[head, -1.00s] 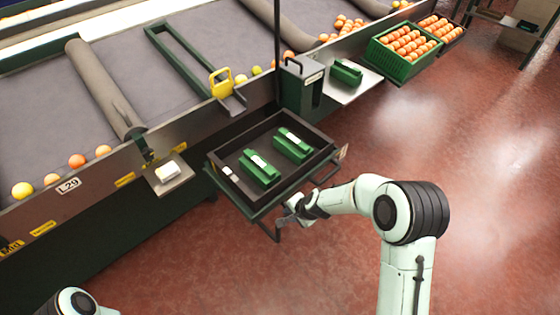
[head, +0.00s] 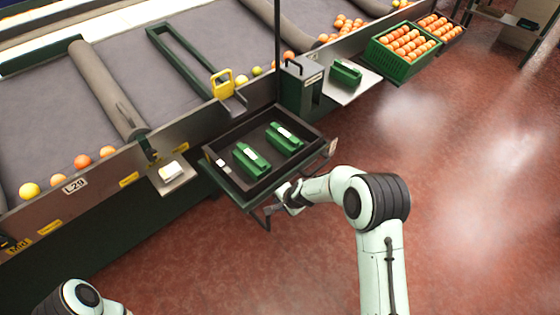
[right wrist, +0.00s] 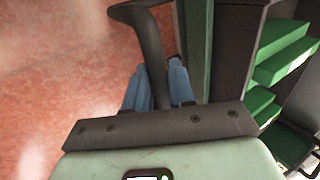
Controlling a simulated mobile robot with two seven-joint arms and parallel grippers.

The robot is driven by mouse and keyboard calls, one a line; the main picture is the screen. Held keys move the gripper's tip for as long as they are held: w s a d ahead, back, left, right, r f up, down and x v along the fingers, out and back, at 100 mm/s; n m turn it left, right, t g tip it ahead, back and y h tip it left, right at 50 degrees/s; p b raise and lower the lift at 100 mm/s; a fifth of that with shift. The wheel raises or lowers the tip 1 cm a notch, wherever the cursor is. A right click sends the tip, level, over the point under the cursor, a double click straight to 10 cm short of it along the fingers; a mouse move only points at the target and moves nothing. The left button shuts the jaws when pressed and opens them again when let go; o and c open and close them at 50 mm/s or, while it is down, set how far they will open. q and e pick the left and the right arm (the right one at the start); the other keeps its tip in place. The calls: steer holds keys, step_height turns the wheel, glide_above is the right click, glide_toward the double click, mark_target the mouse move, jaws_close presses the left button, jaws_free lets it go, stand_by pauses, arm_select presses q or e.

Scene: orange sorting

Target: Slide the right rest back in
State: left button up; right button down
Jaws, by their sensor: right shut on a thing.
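The right rest (head: 240,200) is a dark green pull-out frame at the side of the conveyor, with a bar handle on its outer side. It bears a shallow black tray (head: 222,176) holding two green packs (head: 284,138) and a small white item. My right gripper (head: 285,197) is at the outer side of the rest. In the right wrist view, the blue fingers of my right gripper (right wrist: 160,84) are shut around the dark curved handle bar (right wrist: 152,50). My left gripper is out of view; only part of my left arm shows at bottom left.
A dark green post box (head: 297,92) stands behind the tray. A small ledge with a white item (head: 172,171) is to the left. Farther right are a shelf with a green pack (head: 346,72) and a green crate of oranges (head: 378,58). The red floor is open at right.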

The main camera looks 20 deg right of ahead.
steer(key=shift+w+a+r+p, duration=0.1)
steer(key=shift+w+a+p, duration=0.25)
steer(key=shift+w, duration=0.3)
steer(key=shift+w+a+p, duration=0.2)
steer(key=shift+w+p, duration=0.2)
steer(key=shift+w, duration=0.25)
steer(key=c, duration=0.7)
jaws_free()
arm_select(q)
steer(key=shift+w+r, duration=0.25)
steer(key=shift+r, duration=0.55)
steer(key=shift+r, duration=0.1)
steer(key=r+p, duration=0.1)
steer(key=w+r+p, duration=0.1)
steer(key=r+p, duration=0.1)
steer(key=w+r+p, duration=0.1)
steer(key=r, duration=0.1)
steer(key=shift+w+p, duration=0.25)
steer(key=shift+p, duration=0.05)
arm_select(e)
step_height(320, 180, up, 7)
steer(key=shift+f, duration=0.1)
steer(key=shift+s, duration=0.1)
